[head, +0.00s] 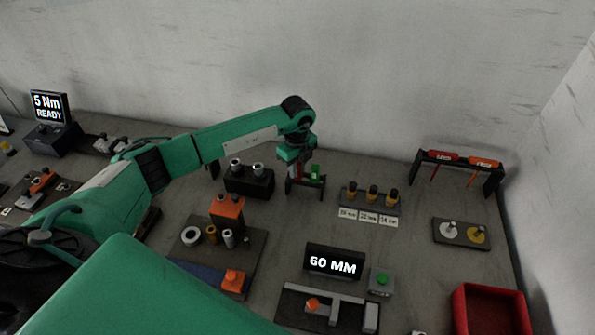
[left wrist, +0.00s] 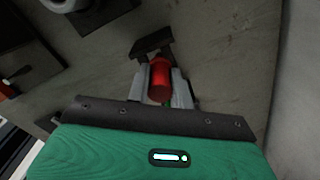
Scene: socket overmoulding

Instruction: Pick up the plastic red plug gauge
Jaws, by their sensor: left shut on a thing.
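The red plug gauge (left wrist: 160,82) shows as a red cylinder between the two grey fingers of my left gripper (left wrist: 161,88) in the left wrist view. The fingers are shut on it. In the head view my left gripper (head: 298,168) points down at a small dark rack (head: 304,188), with a bit of red showing at its fingers. The gauge is at the rack; I cannot tell whether it is clear of it. A green piece (head: 316,172) stands in the rack, just right of the gripper. My right gripper is not in view.
A dark block with metal pieces (head: 249,182) stands close left of the rack. A holder with several yellow-and-black pieces (head: 372,199) is to the right. The 60 MM display (head: 333,262) and a red bin (head: 490,310) are nearer. The wall rises behind.

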